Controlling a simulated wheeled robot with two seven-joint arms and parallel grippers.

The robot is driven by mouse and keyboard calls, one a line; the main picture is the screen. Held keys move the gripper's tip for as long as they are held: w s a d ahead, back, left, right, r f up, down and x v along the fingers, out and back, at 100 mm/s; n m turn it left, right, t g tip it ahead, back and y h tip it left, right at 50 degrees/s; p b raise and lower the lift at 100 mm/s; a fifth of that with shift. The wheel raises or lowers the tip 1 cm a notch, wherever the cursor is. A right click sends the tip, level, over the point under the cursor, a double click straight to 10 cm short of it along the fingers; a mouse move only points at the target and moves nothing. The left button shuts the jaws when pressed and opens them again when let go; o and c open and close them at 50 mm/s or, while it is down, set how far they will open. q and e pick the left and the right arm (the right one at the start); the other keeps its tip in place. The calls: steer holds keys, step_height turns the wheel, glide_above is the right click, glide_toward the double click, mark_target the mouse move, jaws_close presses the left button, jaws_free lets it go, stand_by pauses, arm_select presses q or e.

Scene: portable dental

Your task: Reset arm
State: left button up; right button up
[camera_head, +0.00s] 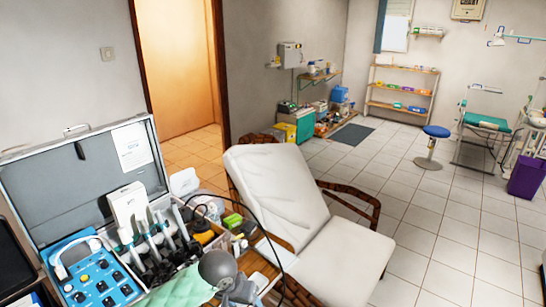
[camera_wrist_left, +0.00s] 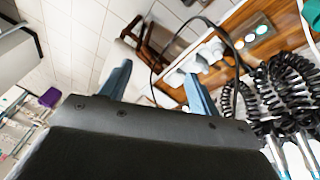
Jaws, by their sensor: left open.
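My left gripper (camera_wrist_left: 157,88) shows in the left wrist view, with its two blue-grey fingers spread apart and nothing between them. Beyond the fingers are the brown chair frame and a wooden surface (camera_wrist_left: 262,20) with small cups and a dark cable. Black coiled cords (camera_wrist_left: 280,88) hang to the right of the fingers, apart from them as far as I can tell. Neither gripper can be made out in the head view. My right gripper is in neither view.
An open dental case (camera_head: 50,195) with a blue control panel (camera_head: 97,278) and handpieces stands at the front left. A white reclining chair (camera_head: 285,190) stands beside it. A blue stool (camera_head: 436,132) and a purple bin (camera_head: 526,176) are farther right. Tiled floor is clear between them.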

arm_select(q)
steer(key=s+a+f+y, duration=0.1)
steer(key=s+a+f, duration=0.25)
steer(key=s, duration=0.45)
steer(key=s+a+f+n+t, duration=0.1)
steer(key=s+a+f, duration=0.2)
steer(key=s+a, duration=0.35)
steer(key=s+a+f+y, duration=0.1)
steer(key=s+a+f, duration=0.2)
steer(key=s, duration=0.6)
steer(key=s+d+f+g+b, duration=0.1)
steer(key=f+b, duration=0.4)
steer(key=f, duration=1.9)
steer(key=s+d+f+g+b, duration=0.1)
steer(key=s+f+b, duration=0.3)
steer(key=f, duration=2)
steer(key=shift+s+d+f+b, duration=0.2)
steer(key=shift+d+f+b, duration=0.1)
steer(key=shift+d+b, duration=0.25)
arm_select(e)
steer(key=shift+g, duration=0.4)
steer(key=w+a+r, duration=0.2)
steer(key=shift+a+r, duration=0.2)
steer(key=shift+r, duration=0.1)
